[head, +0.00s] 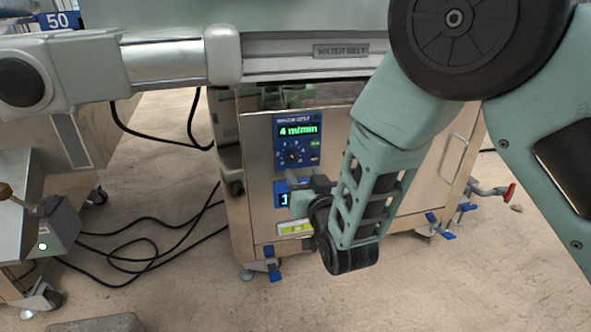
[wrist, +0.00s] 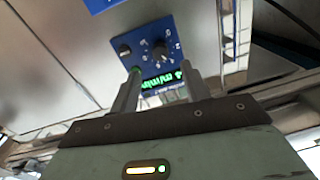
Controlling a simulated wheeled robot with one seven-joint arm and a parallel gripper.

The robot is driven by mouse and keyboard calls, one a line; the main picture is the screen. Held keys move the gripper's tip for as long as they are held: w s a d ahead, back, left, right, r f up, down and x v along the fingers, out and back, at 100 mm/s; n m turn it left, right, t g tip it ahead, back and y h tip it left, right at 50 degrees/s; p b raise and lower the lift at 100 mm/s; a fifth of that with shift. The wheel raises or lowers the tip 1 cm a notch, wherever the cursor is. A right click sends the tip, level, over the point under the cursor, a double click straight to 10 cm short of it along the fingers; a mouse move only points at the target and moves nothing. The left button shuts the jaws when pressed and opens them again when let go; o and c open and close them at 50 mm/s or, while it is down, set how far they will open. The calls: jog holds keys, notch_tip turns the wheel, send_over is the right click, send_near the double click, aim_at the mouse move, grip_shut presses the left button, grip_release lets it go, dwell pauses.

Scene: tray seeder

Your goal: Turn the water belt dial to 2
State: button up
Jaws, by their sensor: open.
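The water belt panel (head: 281,160) is a blue plate on the steel cabinet, with a lit green display (head: 298,131) reading "4 m/min". Its black round dial (head: 294,155) sits below the display, with numbers around it. In the wrist view the dial (wrist: 159,53) appears upside down, between and beyond my two fingertips. My gripper (wrist: 160,70) is open and empty, its fingers spread on either side of the dial's line. It appears apart from the dial. In the head view my gripper (head: 309,184) is just below the panel, partly hidden by my wrist.
The "WATER BELT" label (head: 341,50) is on the rail above. Black cables (head: 150,250) lie on the floor at left.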

aim_at(293, 159)
jog(key=b+x, duration=0.2)
jog(key=x, duration=0.4)
jog(key=shift+w+a, duration=0.15)
jog(key=shift+w, duration=0.2)
jog(key=c, duration=1)
